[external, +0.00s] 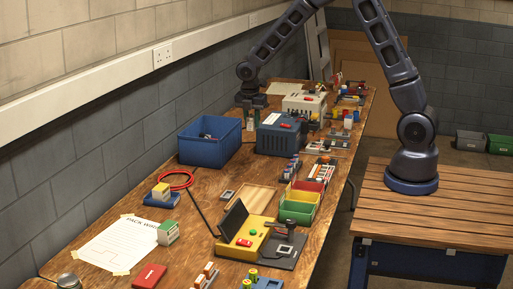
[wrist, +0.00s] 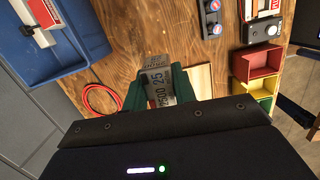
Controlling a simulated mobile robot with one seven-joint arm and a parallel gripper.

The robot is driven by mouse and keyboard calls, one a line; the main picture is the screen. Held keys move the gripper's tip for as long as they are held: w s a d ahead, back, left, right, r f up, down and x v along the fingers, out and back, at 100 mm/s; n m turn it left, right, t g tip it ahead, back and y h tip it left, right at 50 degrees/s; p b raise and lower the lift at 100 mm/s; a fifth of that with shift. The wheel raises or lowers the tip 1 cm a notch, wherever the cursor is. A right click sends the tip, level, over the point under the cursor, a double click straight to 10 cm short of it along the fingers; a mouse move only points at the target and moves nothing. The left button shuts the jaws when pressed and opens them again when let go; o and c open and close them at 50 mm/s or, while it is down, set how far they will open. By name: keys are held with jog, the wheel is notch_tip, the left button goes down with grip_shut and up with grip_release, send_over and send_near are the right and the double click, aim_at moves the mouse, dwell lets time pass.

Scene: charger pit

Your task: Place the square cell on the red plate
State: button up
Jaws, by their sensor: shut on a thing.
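A square cell (wrist: 158,88) with a pale, printed label is between the green fingers of my gripper (wrist: 160,92) in the wrist view. My gripper is shut on it, and the fingers cover its sides. In the external view my gripper (external: 251,112) is over the bench, just behind the right end of the blue bin. The held cell is too small there to make out clearly. A flat red piece (external: 150,276), which looks like the red plate, lies at the near end of the bench, far from my gripper. It is not seen in the wrist view.
The blue bin (external: 207,143) and a blue-grey box (external: 278,138) stand near my gripper. A red cable (external: 178,178), a blue plate with a yellow-topped cell (external: 160,191), a green-topped cell (external: 168,232) and a paper sheet (external: 118,243) lie nearer. A yellow device (external: 245,240) stands right of the sheet.

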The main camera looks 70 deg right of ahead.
jog(key=w+a+n, duration=0.2)
jog(key=w+a, duration=0.2)
jog(key=a, duration=0.3)
jog(key=w+a+n, duration=0.3)
jog(key=w+a, duration=0.2)
jog(key=a, duration=0.3)
jog(key=r+n+t+y, duration=0.2)
jog(key=n, duration=1.2)
send_over(147, 274)
jog(key=f, duration=2)
jog(key=shift+s+d, duration=0.1)
jog(key=shift+s, duration=0.25)
jog(key=o, duration=1.1)
jog(key=shift+f, duration=0.1)
jog(key=shift+c, duration=0.2)
